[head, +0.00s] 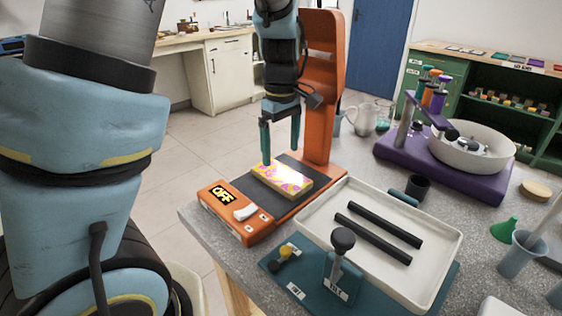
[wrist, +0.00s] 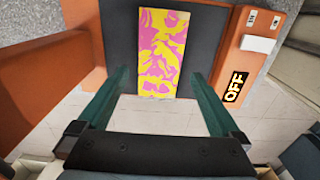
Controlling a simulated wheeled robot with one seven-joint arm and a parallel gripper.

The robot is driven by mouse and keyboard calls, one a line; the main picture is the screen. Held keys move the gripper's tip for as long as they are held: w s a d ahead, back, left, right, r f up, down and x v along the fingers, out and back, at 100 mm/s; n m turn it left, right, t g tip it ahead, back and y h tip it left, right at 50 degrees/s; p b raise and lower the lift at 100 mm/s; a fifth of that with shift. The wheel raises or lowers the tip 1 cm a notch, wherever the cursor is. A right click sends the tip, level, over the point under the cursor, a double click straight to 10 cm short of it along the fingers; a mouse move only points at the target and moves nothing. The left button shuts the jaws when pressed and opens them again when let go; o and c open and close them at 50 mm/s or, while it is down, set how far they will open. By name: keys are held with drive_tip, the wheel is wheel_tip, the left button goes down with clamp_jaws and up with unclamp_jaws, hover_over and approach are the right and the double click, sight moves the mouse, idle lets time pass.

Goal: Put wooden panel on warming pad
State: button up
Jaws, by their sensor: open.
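The wooden panel (head: 282,182) is a rectangular block with a pink and yellow swirled top. It lies on the dark warming pad (head: 318,168) of an orange unit whose display reads OFF. My gripper (head: 280,156) is open and empty just above the panel, its two green fingers pointing down and apart. In the wrist view the panel (wrist: 162,52) lies between and beyond the open fingers of my gripper (wrist: 160,80), against the dark pad (wrist: 115,45). Its near end is close to the pad's edge. No contact between fingers and panel shows.
An orange column (head: 323,90) rises behind the pad. A white tray (head: 440,262) with two dark bars stands to the right, beside a teal base with a black knob (head: 342,240). A purple stand with a white bowl (head: 470,160) is farther back. Floor (head: 190,150) is clear at left.

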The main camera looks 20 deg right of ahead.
drive_tip(key=shift+r, duration=0.55)
drive_tip(key=s+a+m+t, duration=0.1)
drive_tip(key=s+a+m, duration=0.2)
drive_tip(key=a, duration=2.2)
drive_tip(key=m, duration=0.3)
drive_tip(key=shift+f+m+t, duration=0.3)
drive_tip(key=shift+f, duration=0.05)
drive_tip(key=shift+c, duration=0.3)
